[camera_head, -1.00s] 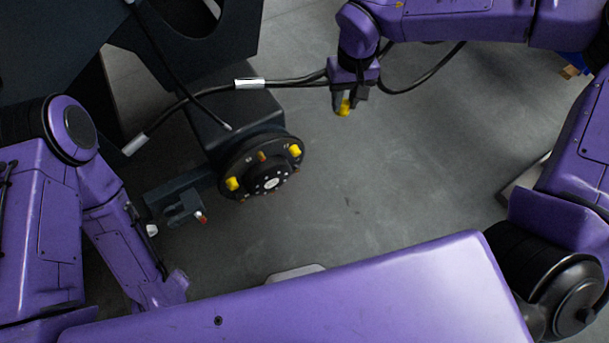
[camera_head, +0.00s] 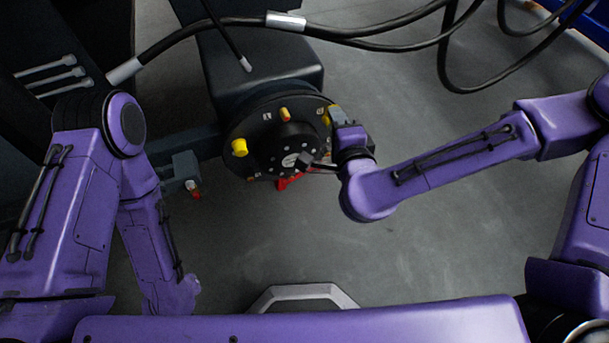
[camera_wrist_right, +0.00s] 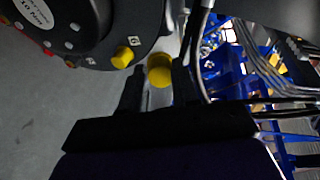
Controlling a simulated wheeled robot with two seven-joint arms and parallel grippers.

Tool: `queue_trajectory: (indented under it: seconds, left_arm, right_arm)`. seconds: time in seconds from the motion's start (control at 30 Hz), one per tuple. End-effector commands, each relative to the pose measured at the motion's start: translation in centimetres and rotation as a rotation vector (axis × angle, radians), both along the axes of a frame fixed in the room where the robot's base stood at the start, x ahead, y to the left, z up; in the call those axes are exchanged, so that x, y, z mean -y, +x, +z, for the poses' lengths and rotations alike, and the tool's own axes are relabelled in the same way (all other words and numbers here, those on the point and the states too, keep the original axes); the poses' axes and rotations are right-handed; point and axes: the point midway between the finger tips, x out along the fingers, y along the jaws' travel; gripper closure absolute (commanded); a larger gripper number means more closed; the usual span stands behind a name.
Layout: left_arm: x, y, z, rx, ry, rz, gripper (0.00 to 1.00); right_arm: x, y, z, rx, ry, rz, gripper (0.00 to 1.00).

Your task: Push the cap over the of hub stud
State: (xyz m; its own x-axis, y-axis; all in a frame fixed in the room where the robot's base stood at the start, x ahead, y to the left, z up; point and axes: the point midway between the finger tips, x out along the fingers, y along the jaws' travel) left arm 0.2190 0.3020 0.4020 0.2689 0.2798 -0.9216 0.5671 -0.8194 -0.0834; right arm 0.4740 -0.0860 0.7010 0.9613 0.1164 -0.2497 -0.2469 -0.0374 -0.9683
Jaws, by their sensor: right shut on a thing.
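The dark round hub (camera_head: 285,140) faces me with a ring of studs near its rim. A yellow cap (camera_head: 239,147) sits on its left side, and a bare orange-brown stud (camera_head: 285,113) shows at its top. My right gripper (camera_wrist_right: 158,78) is shut on a yellow cap (camera_wrist_right: 159,70), close beside the hub rim. Another yellow cap (camera_wrist_right: 122,57) sits on the hub next to it in the wrist view. In the head view my right gripper (camera_head: 336,117) is at the hub's right edge, partly hiding yellow there. My left arm hangs at the left; its gripper does not show.
A thick black cable (camera_head: 360,37) runs above the hub, with more cable loops at the upper right. A bracket with a red-tipped pin (camera_head: 195,193) is left of the hub. Red parts (camera_head: 287,183) show below it.

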Motion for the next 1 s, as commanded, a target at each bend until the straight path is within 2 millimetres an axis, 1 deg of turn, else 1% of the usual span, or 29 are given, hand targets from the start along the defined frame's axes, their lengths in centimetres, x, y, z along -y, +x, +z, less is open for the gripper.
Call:
queue_trajectory:
  seconds: [0.03,0.13,0.2,0.23,0.33,0.5,0.73,0.8,1.0]
  left_arm:
    - [0.0,0.0,-3.2,0.000,0.000,0.000,0.40]
    - [0.0,0.0,-5.9,0.000,0.000,0.000,0.40]
    - [0.0,0.0,-6.9,0.000,0.000,0.000,0.40]
    - [0.0,0.0,-7.1,0.000,0.000,0.000,0.40]
    - [0.0,0.0,-7.3,0.000,0.000,0.000,0.40]
    - [0.0,0.0,-7.0,0.000,0.000,0.000,0.40]
    - [0.0,0.0,-7.3,0.000,0.000,0.000,0.40]
    - [0.0,0.0,-6.7,0.000,0.000,0.000,0.40]
    - [0.0,0.0,-5.9,0.000,0.000,0.000,0.40]
  right_arm:
    - [-1.8,-1.0,-2.6,0.058,-0.001,0.024,0.87]
    - [-4.3,-3.2,-3.9,0.157,0.017,0.085,0.87]
    - [-5.6,-4.5,-4.3,0.203,0.033,0.137,0.87]
    - [-6.0,-5.0,-4.3,0.216,0.038,0.155,0.87]
    - [-6.6,-5.7,-4.0,0.237,0.050,0.190,0.87]
    - [-6.8,-5.8,-3.7,0.240,0.052,0.194,0.87]
    - [-7.1,-6.1,-3.8,0.259,0.057,0.210,0.87]
    - [-7.2,-5.5,-3.5,0.257,0.058,0.205,0.87]
    - [-7.9,-3.2,-3.5,0.257,0.057,0.204,0.87]
